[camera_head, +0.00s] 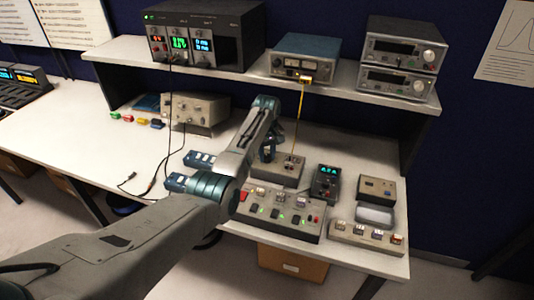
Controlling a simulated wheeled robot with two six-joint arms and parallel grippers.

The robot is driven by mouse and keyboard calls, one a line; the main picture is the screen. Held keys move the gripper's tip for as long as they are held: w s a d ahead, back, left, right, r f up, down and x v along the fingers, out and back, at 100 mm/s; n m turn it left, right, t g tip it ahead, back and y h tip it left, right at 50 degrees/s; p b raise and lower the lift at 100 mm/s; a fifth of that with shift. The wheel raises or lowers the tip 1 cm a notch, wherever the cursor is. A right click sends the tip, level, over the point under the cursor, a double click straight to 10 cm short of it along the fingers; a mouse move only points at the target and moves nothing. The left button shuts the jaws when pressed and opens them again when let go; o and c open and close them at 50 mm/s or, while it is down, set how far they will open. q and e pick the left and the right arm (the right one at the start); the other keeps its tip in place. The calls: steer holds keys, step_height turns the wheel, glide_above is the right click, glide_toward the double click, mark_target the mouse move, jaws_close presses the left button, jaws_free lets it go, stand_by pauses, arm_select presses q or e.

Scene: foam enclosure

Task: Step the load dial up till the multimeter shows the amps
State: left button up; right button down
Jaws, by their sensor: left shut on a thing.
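My left arm comes in from the lower left and reaches over the bench. Its left gripper (268,153) points down at the left part of the top of a small grey box (288,174). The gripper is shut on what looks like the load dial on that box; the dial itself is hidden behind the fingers. The dark handheld multimeter (325,184) lies just right of the box, with lit green characters too small to read for sure. My right gripper is not in view.
A switch panel (282,214) with lit green lamps sits in front of the box. A yellow cable (299,112) hangs from the blue instrument (305,57) on the shelf (345,84) to the box.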

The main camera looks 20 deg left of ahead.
mark_target(267, 156)
arm_select(q)
steer(key=m+p, duration=0.1)
steer(key=m, duration=0.3)
steer(key=shift+r+p, duration=0.15)
steer(key=shift+p, duration=0.15)
steer(key=shift+m+p, duration=0.5)
steer(key=shift+m, duration=1.3)
steer(key=o, duration=1)
steer(key=shift+r+b, duration=1.45)
steer(key=shift+r, duration=3.9)
